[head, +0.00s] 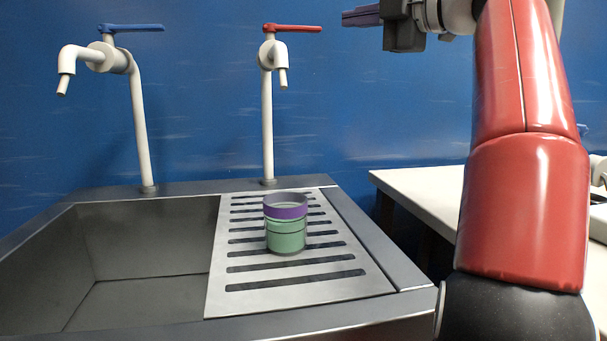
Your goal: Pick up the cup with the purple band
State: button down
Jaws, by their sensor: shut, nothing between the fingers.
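The cup with the purple band (286,228) stands upright on the slotted drain board (330,283) to the right of the sink basin. It looks clear, with green contents below the purple band. My gripper (345,18) is at the top of the head view, up and to the right of the cup and well apart from it. Its fingers point left and are shut with nothing between them. Nothing hides the cup.
A white tap with a red lever (268,110) rises behind the cup. Another with a blue lever (138,110) stands behind the empty sink basin (140,250). A white table (425,190) is at the right. A blue wall (200,60) is behind.

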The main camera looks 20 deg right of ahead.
aim_at(286, 214)
jog(key=k, duration=1)
